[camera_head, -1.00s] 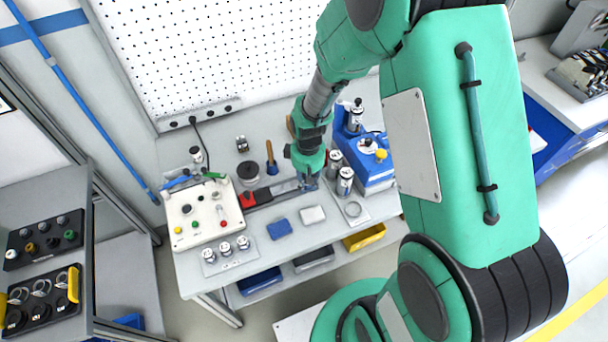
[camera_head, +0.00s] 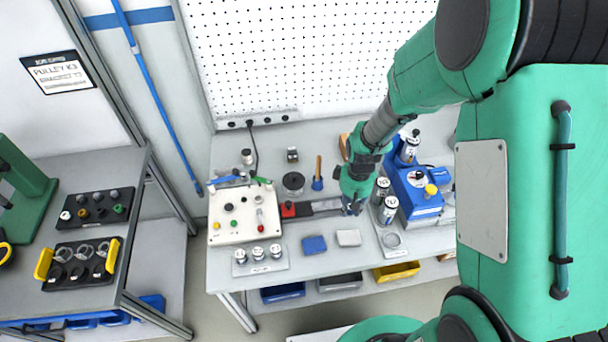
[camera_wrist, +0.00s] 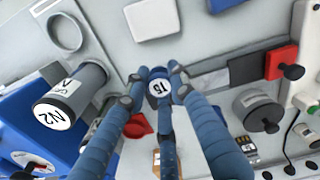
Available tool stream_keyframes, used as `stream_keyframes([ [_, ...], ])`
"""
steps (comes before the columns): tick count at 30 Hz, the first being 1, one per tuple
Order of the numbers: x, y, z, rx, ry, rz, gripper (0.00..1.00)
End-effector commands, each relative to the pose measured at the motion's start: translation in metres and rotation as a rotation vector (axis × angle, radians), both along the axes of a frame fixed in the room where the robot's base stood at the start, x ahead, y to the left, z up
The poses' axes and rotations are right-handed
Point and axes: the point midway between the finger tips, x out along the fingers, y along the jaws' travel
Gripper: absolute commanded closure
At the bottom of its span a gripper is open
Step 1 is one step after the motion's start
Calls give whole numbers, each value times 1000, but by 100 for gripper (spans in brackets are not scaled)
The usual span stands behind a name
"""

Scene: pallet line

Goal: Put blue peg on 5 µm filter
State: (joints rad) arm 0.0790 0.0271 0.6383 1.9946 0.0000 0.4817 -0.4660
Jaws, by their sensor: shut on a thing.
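My gripper (camera_head: 353,207) is over the workbench, right of the black bar and behind the white block. In the wrist view its blue fingers (camera_wrist: 160,82) close around a small blue-sided round piece (camera_wrist: 159,87) with a white labelled top. This may be the blue peg, but the fingers hide most of it. Three small white-topped cylinders (camera_head: 258,254) stand in a pale holder at the bench's front left. They may be the filters; their labels are too small to read, so I cannot tell which is 5 µm.
The white control panel (camera_head: 243,229) has coloured knobs and lies behind the holder. A blue block (camera_head: 314,244) and a white block (camera_head: 348,238) lie at the bench front. Labelled canisters (camera_head: 387,210) and a blue machine (camera_head: 415,195) stand right of my gripper.

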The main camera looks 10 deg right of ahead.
Motion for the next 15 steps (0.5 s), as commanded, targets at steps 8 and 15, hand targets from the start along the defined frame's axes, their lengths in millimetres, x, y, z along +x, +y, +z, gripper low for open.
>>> stream_keyframes([
  [8,7,5,4,0,0,-2,100],
  [15,31,24,16,0,1,-12,100],
])
